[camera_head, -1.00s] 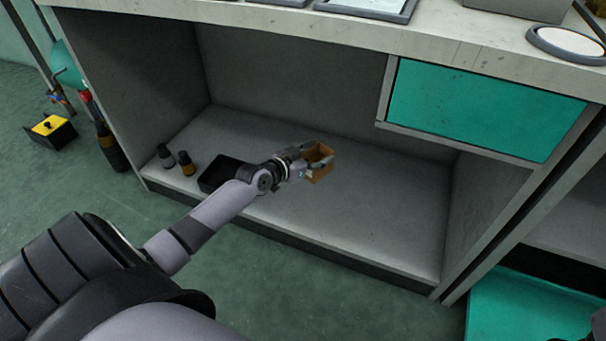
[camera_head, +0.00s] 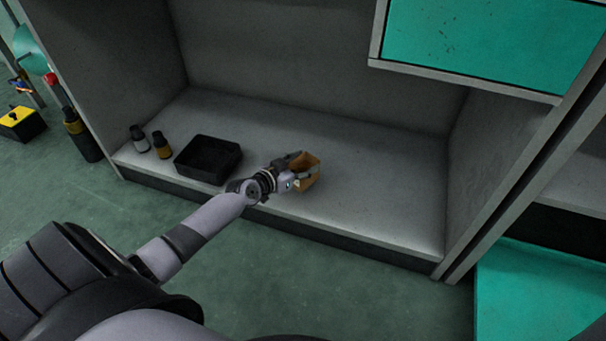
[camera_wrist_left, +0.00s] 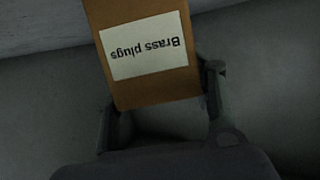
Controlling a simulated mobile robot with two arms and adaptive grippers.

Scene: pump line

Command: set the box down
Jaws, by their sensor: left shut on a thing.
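A small brown open-topped box (camera_head: 308,172) is at the middle of the head view, over the grey shelf floor (camera_head: 380,190) of the bench. My left gripper (camera_head: 300,168) is shut on it, with a finger on either side. In the left wrist view the box (camera_wrist_left: 150,88) fills the upper middle and has a white label (camera_wrist_left: 145,46) reading "Brass plugs", upside down. The left gripper's fingers (camera_wrist_left: 160,110) flank it there. I cannot tell whether the box touches the shelf. My right gripper is not in view.
A black tray (camera_head: 208,142) sits on the shelf left of the box, with two small bottles (camera_head: 162,145) farther left. A teal drawer (camera_head: 495,38) hangs above at the right. The shelf right of the box is clear.

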